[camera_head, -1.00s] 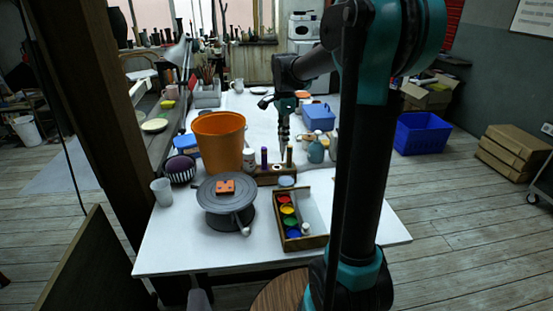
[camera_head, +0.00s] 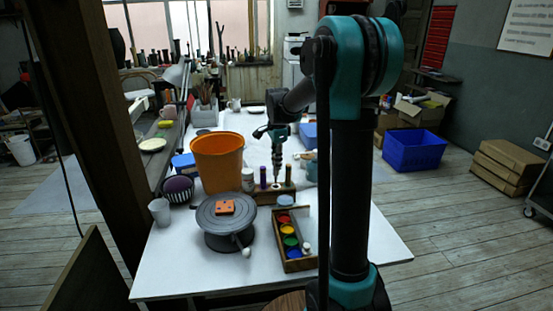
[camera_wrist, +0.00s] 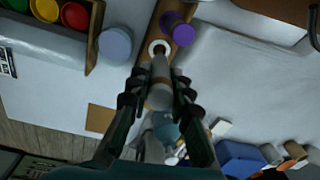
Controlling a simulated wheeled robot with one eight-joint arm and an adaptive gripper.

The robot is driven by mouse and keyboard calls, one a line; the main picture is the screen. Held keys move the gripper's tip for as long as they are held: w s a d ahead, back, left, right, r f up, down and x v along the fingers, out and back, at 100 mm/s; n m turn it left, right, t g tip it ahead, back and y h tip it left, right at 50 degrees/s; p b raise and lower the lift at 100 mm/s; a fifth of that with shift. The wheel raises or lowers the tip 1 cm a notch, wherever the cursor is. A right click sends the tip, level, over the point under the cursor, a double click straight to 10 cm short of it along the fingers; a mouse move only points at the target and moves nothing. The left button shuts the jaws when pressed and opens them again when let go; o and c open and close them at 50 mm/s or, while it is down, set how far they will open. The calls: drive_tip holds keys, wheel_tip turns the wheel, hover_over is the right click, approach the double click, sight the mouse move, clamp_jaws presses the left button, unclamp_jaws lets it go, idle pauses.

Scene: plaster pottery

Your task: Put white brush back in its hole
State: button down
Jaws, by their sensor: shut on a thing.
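My gripper (camera_head: 277,172) is over the wooden brush holder (camera_head: 270,199) on the white table, pointing down. In the wrist view my gripper (camera_wrist: 159,95) is shut on a pale cylinder, the white brush (camera_wrist: 160,72), mostly between the fingers. The brush's far end is close to a white-ringed hole (camera_wrist: 153,45) in the holder; I cannot tell whether it has entered. A purple-topped brush (camera_head: 263,177) stands upright in the holder, left of my gripper. A darker brush (camera_head: 288,174) stands on the right.
An orange bucket (camera_head: 217,165) stands close left of the holder. A grey turntable (camera_head: 225,216) and a paint box (camera_head: 292,256) are in front. A round pale jar (camera_wrist: 115,44) is near the holder. The table's front right is clear.

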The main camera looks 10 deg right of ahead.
sight(276, 177)
drive_tip(key=shift+f, duration=0.15)
drive_tip(key=shift+f, duration=2.15)
drive_tip(key=shift+f, duration=0.35)
drive_tip(key=c, duration=1.3)
unclamp_jaws()
drive_tip(key=shift+r, duration=0.1)
